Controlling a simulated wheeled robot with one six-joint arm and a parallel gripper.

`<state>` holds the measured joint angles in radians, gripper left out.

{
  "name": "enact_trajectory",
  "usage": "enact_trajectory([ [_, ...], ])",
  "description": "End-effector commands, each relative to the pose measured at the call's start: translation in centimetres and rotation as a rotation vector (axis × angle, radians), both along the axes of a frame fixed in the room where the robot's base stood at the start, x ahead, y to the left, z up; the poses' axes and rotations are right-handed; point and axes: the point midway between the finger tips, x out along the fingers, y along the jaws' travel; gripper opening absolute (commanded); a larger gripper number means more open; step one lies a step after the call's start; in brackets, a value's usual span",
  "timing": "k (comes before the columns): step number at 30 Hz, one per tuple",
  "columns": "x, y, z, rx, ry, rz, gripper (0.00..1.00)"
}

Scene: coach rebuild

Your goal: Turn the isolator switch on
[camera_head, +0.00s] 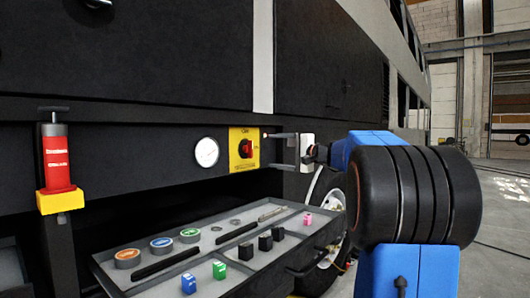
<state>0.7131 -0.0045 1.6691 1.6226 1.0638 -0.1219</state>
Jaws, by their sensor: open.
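The isolator switch is a red rotary knob (246,148) on a yellow plate (236,162), set in the dark lower side of the coach. The lettering on the plate is too small to read, so I cannot tell the knob's setting. My gripper (271,151) is just right of the yellow plate in the picture, its two dark fingers pointing left towards it. The fingers are apart, one above the other, with nothing between them. They appear clear of the knob, but the exact depth gap is hard to judge.
A round white gauge (206,152) is left of the switch. A red cylinder on a yellow base (58,165) is further left. Below, a grey tray (142,289) holds discs, dark bars and small coloured blocks. A coach wheel (325,267) is behind the tray's right end.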

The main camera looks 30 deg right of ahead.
Motion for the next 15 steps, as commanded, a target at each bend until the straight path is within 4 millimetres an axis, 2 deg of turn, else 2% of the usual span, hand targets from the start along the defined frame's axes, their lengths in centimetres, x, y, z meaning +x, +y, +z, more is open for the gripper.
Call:
enact_trajectory([
  [1, -1.1, -0.5, 0.1, -0.001, 0.000, -0.003, 0.77],
  [6, -3.7, -1.4, 0.0, 0.000, 0.000, -0.003, 0.77],
  [15, -5.8, -2.1, 0.0, 0.000, 0.001, 0.000, 0.77],
])
